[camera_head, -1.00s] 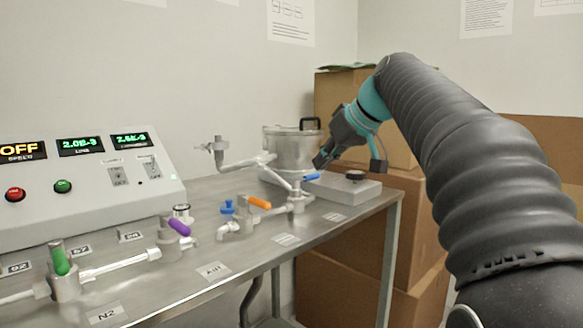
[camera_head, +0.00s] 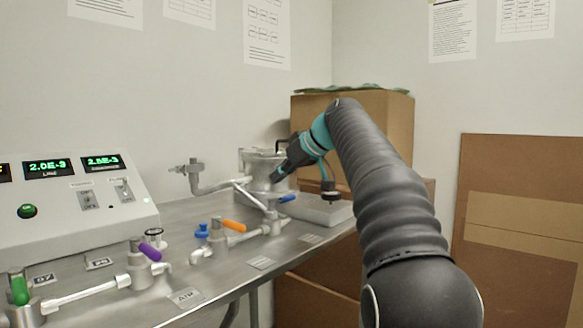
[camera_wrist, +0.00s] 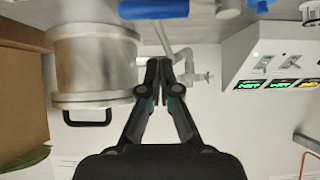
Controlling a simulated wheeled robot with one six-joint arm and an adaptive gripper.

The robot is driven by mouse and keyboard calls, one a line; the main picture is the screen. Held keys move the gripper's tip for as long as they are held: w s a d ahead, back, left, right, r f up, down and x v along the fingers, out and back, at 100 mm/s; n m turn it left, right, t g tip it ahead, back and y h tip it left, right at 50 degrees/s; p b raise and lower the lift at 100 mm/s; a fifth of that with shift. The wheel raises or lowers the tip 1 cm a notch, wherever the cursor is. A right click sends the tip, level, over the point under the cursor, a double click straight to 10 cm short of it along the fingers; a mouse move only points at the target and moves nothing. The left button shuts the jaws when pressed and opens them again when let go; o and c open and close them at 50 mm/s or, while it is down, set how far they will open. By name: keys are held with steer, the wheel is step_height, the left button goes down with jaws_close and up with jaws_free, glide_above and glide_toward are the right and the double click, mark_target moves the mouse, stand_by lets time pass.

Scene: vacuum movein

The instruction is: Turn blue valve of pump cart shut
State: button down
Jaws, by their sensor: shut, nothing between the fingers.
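The blue valve handle (camera_head: 287,198) sits on the pipework in front of the steel pot at the far end of the steel cart top. It points to the right, along the pipe, in the head view. In the wrist view the blue handle (camera_wrist: 153,9) lies across the top edge, partly cut off. My gripper (camera_head: 277,177) is above and slightly left of the handle in the head view, by the pot. In the wrist view my gripper (camera_wrist: 159,66) has its fingertips together with nothing between them, apart from the handle in the picture.
The steel pot (camera_wrist: 95,65) stands close to my fingers. An orange handle (camera_head: 233,225), a blue knob (camera_head: 202,231), a purple handle (camera_head: 150,252) and a green handle (camera_head: 19,290) line the cart's near side. A control panel (camera_head: 75,205) is at left. Cardboard boxes (camera_head: 355,125) stand behind.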

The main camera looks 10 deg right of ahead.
mark_target(282, 202)
steer(key=shift+s+d+f+b, duration=0.35)
steer(key=shift+s+f+b, duration=0.1)
steer(key=shift+f, duration=0.35)
steer(key=shift+s+d+f+b, duration=0.35)
steer(key=shift+s+f, duration=0.1)
steer(key=shift+f, duration=0.3)
steer(key=shift+s+d, duration=0.1)
